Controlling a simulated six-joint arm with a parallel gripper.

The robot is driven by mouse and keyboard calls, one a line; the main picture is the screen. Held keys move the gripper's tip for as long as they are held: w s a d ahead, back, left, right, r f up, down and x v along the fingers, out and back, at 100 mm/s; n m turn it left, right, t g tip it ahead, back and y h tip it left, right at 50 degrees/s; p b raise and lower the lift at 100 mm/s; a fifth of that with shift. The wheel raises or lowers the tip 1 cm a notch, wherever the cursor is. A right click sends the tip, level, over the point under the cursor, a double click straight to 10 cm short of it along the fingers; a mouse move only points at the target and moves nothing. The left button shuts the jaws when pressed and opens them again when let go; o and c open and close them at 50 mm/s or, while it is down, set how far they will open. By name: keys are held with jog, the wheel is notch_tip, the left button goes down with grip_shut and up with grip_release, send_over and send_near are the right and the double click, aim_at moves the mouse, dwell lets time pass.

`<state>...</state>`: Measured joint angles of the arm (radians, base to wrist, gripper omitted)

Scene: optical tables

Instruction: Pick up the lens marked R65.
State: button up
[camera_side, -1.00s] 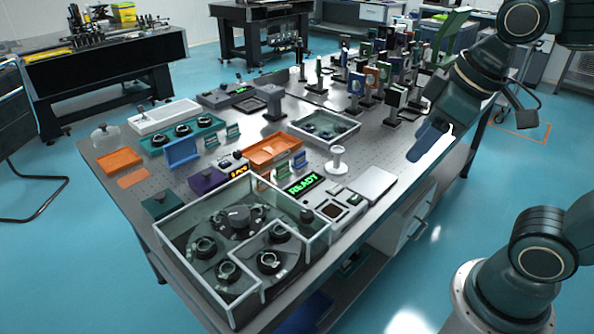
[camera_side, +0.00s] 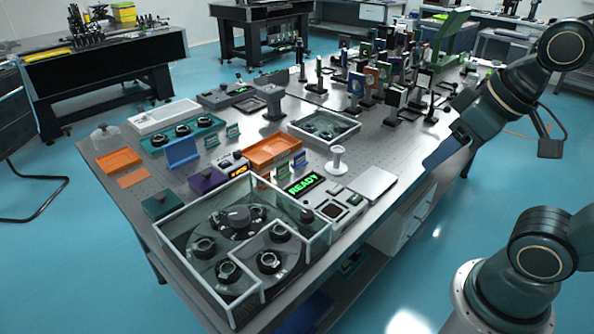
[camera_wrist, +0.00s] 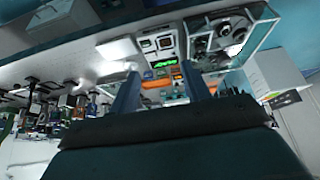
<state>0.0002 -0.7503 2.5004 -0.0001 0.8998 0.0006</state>
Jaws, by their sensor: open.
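Several round lenses in black ring mounts (camera_side: 269,262) stand inside a clear-walled enclosure (camera_side: 322,240) at the near end of the table. More round pieces (camera_side: 183,130) sit in a teal tray (camera_side: 157,148) at the left, and others lie in a clear-walled box (camera_side: 349,136) mid-table. No R65 marking is legible, so I cannot tell which lens bears it. My gripper (camera_side: 436,160) is over the table's right edge, well away from the enclosure. In the wrist view, my gripper (camera_wrist: 163,88) has its two blue fingers apart with nothing held between them. The enclosure (camera_wrist: 262,32) shows there at upper right.
A green READY display (camera_side: 304,184), a white spool-shaped stand (camera_side: 337,160) and a pale flat plate (camera_side: 373,184) lie between my gripper and the enclosure. Upright optic mounts (camera_side: 356,84) crowd the far end. An orange tray (camera_side: 273,152) stands mid-table.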

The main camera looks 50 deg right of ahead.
jog(key=shift+o, duration=0.2)
dwell(0.3)
jog(key=n+g, duration=0.2)
jog(key=g, duration=0.2)
send_over(269, 258)
jog(key=shift+s+d+f, duration=0.1)
jog(key=shift+s+f, duration=0.1)
jog(key=shift+f, duration=4.25)
jog(key=shift+s+f, duration=0.15)
jog(key=shift+f, duration=4.3)
jog(key=shift+w+f, duration=0.2)
jog(key=shift+f, duration=2.35)
